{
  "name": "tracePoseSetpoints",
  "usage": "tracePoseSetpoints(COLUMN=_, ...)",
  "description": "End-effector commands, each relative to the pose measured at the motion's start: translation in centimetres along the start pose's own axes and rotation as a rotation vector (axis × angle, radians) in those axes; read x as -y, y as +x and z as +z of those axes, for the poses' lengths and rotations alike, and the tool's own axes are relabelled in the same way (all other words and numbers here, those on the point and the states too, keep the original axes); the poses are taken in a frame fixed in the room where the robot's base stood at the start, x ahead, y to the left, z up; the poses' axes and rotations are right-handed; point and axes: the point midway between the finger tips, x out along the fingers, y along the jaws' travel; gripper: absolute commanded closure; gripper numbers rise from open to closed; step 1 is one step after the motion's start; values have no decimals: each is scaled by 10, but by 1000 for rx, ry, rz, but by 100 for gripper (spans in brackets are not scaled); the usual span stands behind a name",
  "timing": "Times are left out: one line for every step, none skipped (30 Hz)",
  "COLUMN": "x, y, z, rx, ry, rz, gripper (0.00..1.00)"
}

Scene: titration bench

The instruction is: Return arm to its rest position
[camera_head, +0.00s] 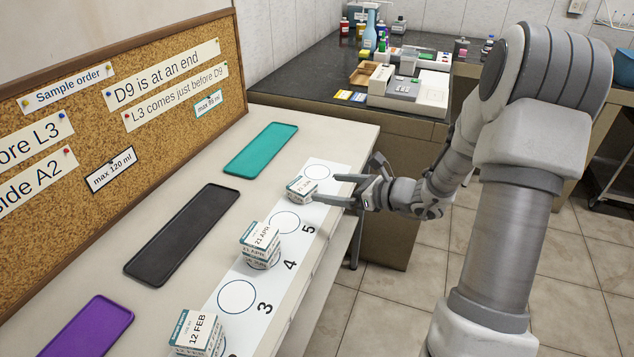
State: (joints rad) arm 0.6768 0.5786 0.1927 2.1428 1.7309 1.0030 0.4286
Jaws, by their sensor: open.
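My gripper (335,189) is at the right edge of the white bench, its fingers pointing left. The fingers are spread open around or just beside a small box dated in June (301,188); whether they touch it I cannot tell. That box stands near the circles of the numbered strip (270,290), between the top circle and the one by number 5. My arm (515,200) reaches in from the right, above the tiled floor.
A box marked 21 APR (260,245) and one marked 12 FEB (197,333) stand on the strip. Teal (261,149), black (182,234) and purple (88,329) trays lie along the corkboard (130,90). A dark counter (330,78) with bottles stands behind.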

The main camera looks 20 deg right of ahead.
Motion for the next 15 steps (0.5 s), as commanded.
tracePoseSetpoints(x=0, y=-7, z=1, rx=0, ry=0, rz=0, gripper=0)
tracePoseSetpoints(x=0, y=-10, z=1, rx=1, ry=1, rz=0, gripper=0)
tracePoseSetpoints(x=0, y=-13, z=1, rx=1, ry=2, rz=0, gripper=0)
tracePoseSetpoints(x=0, y=-14, z=0, rx=0, ry=2, rz=0, gripper=0)
tracePoseSetpoints(x=0, y=-16, z=0, rx=0, ry=2, rz=1, gripper=0)
tracePoseSetpoints(x=-1, y=-17, z=0, rx=0, ry=1, rz=1, gripper=0)
tracePoseSetpoints(x=-1, y=-18, z=0, rx=0, ry=1, rz=1, gripper=0)
tracePoseSetpoints(x=-1, y=-18, z=0, rx=0, ry=1, rz=2, gripper=0)
tracePoseSetpoints(x=-1, y=-18, z=0, rx=0, ry=1, rz=2, gripper=0)
tracePoseSetpoints(x=-1, y=-18, z=0, rx=0, ry=1, rz=2, gripper=0)
tracePoseSetpoints(x=-1, y=-18, z=0, rx=0, ry=1, rz=2, gripper=0)
tracePoseSetpoints(x=-1, y=-18, z=0, rx=0, ry=1, rz=2, gripper=0)
tracePoseSetpoints(x=-1, y=-18, z=0, rx=0, ry=1, rz=2, gripper=0)
tracePoseSetpoints(x=-1, y=-18, z=0, rx=0, ry=1, rz=2, gripper=0)
tracePoseSetpoints(x=-1, y=-18, z=0, rx=0, ry=1, rz=2, gripper=0)
